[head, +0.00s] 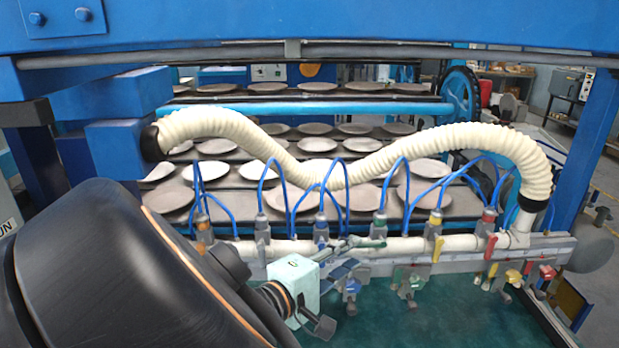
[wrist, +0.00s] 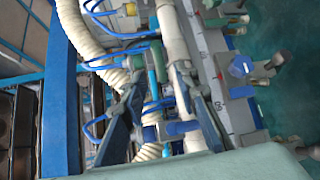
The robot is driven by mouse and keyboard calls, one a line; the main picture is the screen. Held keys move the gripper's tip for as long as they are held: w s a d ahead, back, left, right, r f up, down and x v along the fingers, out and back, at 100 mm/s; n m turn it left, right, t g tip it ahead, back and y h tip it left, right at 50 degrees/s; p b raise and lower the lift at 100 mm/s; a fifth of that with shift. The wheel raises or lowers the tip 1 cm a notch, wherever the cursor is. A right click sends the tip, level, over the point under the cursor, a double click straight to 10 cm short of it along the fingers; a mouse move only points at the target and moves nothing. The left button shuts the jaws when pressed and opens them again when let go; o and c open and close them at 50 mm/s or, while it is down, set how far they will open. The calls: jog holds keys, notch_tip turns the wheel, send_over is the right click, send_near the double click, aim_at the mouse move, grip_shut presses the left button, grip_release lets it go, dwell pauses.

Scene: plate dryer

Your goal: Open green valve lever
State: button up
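A green valve (head: 378,226) stands on the cream pipe, between the blue valve (head: 321,230) and the yellow valve (head: 435,224). In the wrist view the green valve (wrist: 158,62) lies by the fingertips, roughly between them. A second green-marked valve (head: 408,282) hangs lower, below the pipe. My gripper (head: 362,254) reaches from the left to the pipe, just left of the green valve. In the wrist view my gripper (wrist: 156,78) has its fingers spread, with the pipe and blue valve (wrist: 160,130) showing between them. Contact with the green valve cannot be told.
A cream corrugated hose (head: 335,172) arches behind the valves, with thin blue tubes (head: 400,190) looping up from them. Red valves (head: 488,221) stand at the right. Plates (head: 416,201) lie in rows behind. A blue beam (head: 320,25) crosses the top.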

aim_at(363, 246)
jog(key=shift+x, duration=2.3)
jog(key=shift+c, duration=0.2)
grip_shut()
